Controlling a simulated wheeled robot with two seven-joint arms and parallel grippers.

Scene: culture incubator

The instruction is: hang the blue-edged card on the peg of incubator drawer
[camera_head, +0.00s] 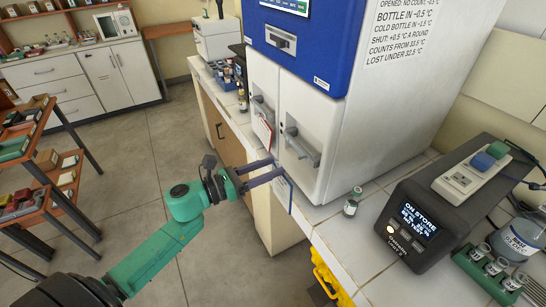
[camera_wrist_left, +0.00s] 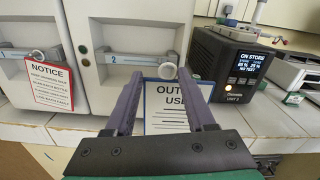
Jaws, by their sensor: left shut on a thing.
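The blue-edged card (camera_wrist_left: 178,112), printed "OUT ... USE", is between the purple fingers of my left gripper (camera_wrist_left: 160,76), which is shut on it. In the head view, the card (camera_head: 284,194) is seen nearly edge-on at the tips of my left gripper (camera_head: 279,167), in front of the incubator. Drawer 2 (camera_wrist_left: 140,28) has a grey handle bar and a round pale peg (camera_wrist_left: 168,70) near its right end. The peg is just above the card's top edge in the wrist view, and the card looks apart from it. My right gripper is out of view.
A red-edged notice (camera_wrist_left: 51,85) hangs at the left drawer's peg (camera_wrist_left: 37,55). A black box with a lit display (camera_head: 415,222) and a small vial (camera_head: 352,202) stand on the white counter right of the incubator (camera_head: 370,95). Open floor lies left of the counter.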

